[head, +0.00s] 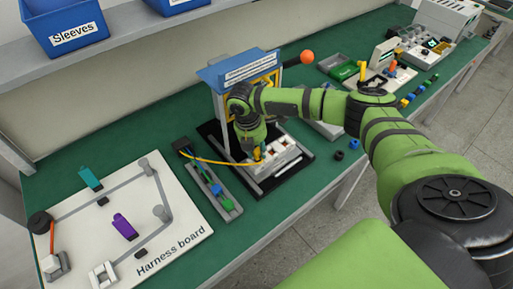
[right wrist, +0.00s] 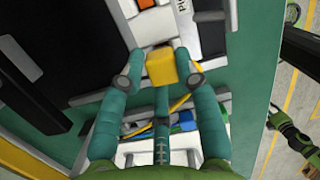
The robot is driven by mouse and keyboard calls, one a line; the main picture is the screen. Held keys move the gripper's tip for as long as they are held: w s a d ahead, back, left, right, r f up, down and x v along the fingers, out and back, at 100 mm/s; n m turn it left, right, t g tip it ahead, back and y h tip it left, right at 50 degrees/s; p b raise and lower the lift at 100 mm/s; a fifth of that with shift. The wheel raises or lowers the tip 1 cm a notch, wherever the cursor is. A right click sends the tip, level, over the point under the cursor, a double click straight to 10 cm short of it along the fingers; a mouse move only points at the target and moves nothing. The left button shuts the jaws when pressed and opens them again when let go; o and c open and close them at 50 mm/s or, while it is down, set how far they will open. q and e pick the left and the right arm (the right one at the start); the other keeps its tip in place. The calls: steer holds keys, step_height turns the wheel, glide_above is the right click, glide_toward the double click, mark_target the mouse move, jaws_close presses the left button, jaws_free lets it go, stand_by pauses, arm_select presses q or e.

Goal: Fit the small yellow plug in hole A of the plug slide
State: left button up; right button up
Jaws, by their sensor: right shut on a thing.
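The small yellow plug (right wrist: 161,68) is held between the two teal fingers of my right gripper (right wrist: 158,72) in the right wrist view. In the head view the gripper (head: 256,151) points down over the white plug slide (head: 283,158), and a little of the yellow plug (head: 257,154) shows. Part of the slide also shows ahead of the plug in the right wrist view (right wrist: 153,27). I cannot tell which hole is A, nor whether the plug touches the slide. My left gripper is not in view.
A yellow cable (head: 212,161) runs from a grey rail (head: 222,198) with coloured connectors toward the gripper. A blue-topped frame (head: 240,68) stands behind the slide. The white harness board (head: 185,235) lies at left. Small dark and blue rings (head: 354,144) lie to the right.

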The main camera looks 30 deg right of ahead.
steer(key=shift+f, duration=0.65)
steer(key=o, duration=1.2)
steer(key=shift+c, duration=0.2)
step_height(320, 180, up, 12)
steer(key=a, duration=0.2)
